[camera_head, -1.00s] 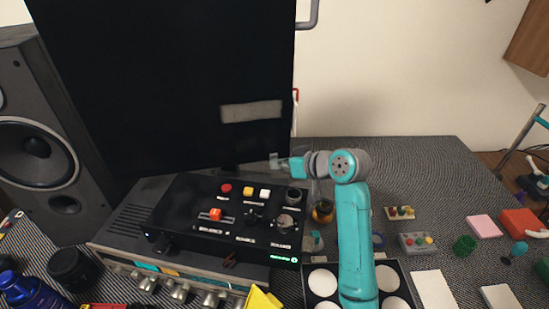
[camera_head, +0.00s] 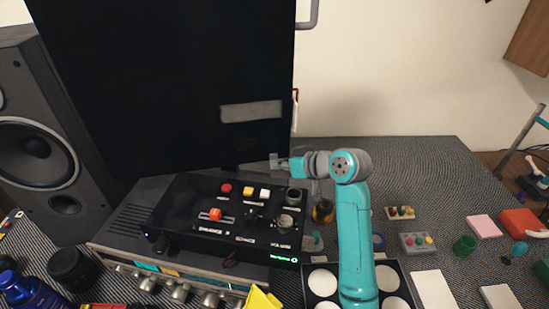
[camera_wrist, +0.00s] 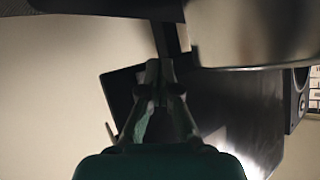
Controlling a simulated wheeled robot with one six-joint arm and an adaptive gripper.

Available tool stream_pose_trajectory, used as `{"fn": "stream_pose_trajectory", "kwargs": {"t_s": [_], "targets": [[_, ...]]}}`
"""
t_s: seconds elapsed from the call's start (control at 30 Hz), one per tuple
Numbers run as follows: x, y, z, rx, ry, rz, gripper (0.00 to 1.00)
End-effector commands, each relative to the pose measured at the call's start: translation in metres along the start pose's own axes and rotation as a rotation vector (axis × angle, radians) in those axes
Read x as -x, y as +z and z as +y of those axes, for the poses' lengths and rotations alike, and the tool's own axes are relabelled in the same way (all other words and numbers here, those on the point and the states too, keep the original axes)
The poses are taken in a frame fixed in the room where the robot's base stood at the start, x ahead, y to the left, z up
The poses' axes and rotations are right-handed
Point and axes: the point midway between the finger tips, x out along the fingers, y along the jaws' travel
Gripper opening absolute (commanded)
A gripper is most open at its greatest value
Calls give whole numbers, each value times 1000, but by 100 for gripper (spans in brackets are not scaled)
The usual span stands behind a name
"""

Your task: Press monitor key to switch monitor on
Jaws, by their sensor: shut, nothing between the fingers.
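The monitor (camera_head: 150,80) is a large black screen standing at the back left, dark except for a pale rectangular patch that looks like a reflection. A black control panel (camera_head: 185,200) lies in front of it, with a red button (camera_head: 226,188), a yellow button (camera_head: 249,191), a white button (camera_head: 265,194) and knobs. I cannot tell which control is the monitor key. My gripper (camera_head: 275,160) is shut and empty, near the monitor's lower right corner and above the panel's back right; contact cannot be told. Its fingers (camera_wrist: 158,75) also show in the wrist view.
The panel rests on a grey amplifier (camera_head: 125,235). A speaker (camera_head: 45,150) stands at left. Small parts lie at right; the table's back right (camera_head: 410,165) is clear.

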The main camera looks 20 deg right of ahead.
Motion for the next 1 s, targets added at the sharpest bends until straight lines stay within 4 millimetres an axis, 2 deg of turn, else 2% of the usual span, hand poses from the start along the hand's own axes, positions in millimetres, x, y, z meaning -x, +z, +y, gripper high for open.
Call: {"fn": "stream_pose_trajectory", "kwargs": {"t_s": [1.0], "targets": [[-4,-3,3,0,0,0,0]]}}
